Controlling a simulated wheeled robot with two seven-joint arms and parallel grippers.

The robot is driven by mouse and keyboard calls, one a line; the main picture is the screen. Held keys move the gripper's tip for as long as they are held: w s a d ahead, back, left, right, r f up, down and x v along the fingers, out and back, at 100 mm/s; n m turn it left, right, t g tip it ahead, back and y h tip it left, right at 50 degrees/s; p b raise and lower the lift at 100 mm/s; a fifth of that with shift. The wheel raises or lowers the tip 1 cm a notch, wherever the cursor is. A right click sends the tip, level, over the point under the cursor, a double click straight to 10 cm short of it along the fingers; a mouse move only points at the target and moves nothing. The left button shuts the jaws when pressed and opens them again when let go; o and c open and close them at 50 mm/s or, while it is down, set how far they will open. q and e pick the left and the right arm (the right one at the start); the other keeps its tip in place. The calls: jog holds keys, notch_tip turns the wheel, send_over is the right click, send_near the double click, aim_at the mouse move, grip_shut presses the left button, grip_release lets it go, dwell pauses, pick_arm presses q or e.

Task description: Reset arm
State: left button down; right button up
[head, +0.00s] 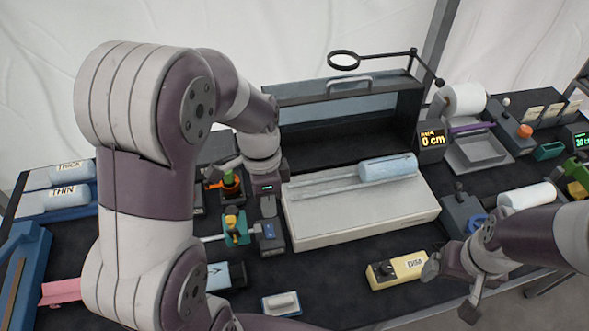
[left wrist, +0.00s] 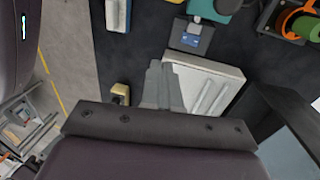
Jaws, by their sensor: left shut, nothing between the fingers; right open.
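My left arm fills the left half of the head view, bent down towards the work surface. My left gripper (head: 268,207) points down just left of the white platform (head: 365,213), over the dark table. In the left wrist view its fingers (left wrist: 162,84) are together with nothing between them, and the white platform (left wrist: 212,84) lies beyond and beside them. My right gripper (head: 452,290) is at the lower right of the head view, by the table's front edge. Its fingers are spread and empty, one close to the yellow box (head: 398,272); I cannot tell if they touch.
A light blue roll (head: 388,168) lies on the platform. A grey open-fronted box (head: 345,115) stands behind it. A teal device (head: 236,230) and a small white block on a tray (head: 282,304) lie left. Rolls labelled THICK and THIN (head: 68,197) are far left. Several devices crowd the right.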

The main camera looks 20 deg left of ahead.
pick_arm(q)
jog(key=s+n+t, duration=0.1)
jog(key=n, duration=0.3)
jog(key=s+n+t, duration=0.1)
jog(key=s+n, duration=0.1)
jog(key=n, duration=0.1)
jog(key=s+f+n+y, duration=0.1)
jog(key=n, duration=0.3)
jog(key=shift+s+d+n+t, duration=0.15)
jog(key=shift+s+n+t, duration=0.15)
jog(key=shift+t, duration=0.1)
